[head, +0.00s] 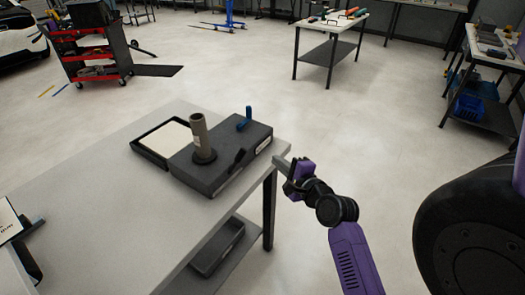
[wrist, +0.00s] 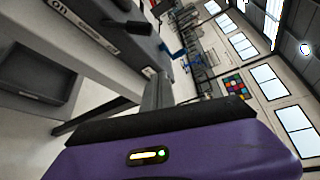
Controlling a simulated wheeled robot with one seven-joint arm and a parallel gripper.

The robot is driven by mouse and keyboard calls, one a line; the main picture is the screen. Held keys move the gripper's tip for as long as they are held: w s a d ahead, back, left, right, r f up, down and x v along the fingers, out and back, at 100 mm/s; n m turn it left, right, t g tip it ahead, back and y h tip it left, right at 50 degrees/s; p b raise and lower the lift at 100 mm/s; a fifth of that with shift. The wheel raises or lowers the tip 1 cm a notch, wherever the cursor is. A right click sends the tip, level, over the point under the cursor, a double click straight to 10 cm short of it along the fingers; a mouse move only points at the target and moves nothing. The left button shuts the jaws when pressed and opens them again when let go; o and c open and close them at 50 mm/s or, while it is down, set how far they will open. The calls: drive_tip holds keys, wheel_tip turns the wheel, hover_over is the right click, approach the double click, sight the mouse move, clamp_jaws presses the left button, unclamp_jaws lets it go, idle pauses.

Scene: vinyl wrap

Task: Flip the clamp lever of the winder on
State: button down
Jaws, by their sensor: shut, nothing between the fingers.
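The winder (head: 222,165) is a dark grey box near the right corner of the light grey table, with a brown tube (head: 200,135) upright on it. A blue lever (head: 245,119) stands up at its far right end; I take it as the clamp lever. A small black handle (head: 239,156) is on the front side. My gripper (head: 288,167) is shut and empty, just off the table's right corner and apart from the winder. The wrist view shows the winder's labelled side (wrist: 85,30) tilted at the upper left, and a small blue part (wrist: 179,53) beyond it.
A black-rimmed tray with a white sheet (head: 166,138) adjoins the winder's left. The table's near top (head: 110,215) is bare. A dark bin (head: 218,247) sits on the shelf below. Open floor (head: 370,125) lies right of the table.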

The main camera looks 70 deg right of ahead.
sight(238, 161)
drive_tip(key=shift+w+a+f+m, duration=0.15)
drive_tip(key=shift+a+f+m, duration=0.05)
drive_tip(key=shift+m, duration=0.3)
drive_tip(key=shift+w, duration=0.1)
drive_tip(key=p+x, duration=0.1)
drive_tip(key=x, duration=0.8)
drive_tip(key=shift+w+d+f, duration=0.2)
drive_tip(key=shift+w, duration=0.1)
drive_tip(key=shift+w+a+r+p, duration=0.25)
drive_tip(key=shift+a+p, duration=0.2)
drive_tip(key=shift+a, duration=0.1)
drive_tip(key=shift+w+a+r+p, duration=0.3)
drive_tip(key=shift+a+p, duration=0.1)
drive_tip(key=shift+a, duration=0.15)
drive_tip(key=shift+w+a+r+p, duration=0.2)
drive_tip(key=shift+a+r+p, duration=0.05)
drive_tip(key=shift+a+p, duration=0.25)
drive_tip(key=shift+a+r, duration=0.1)
drive_tip(key=shift+a, duration=0.05)
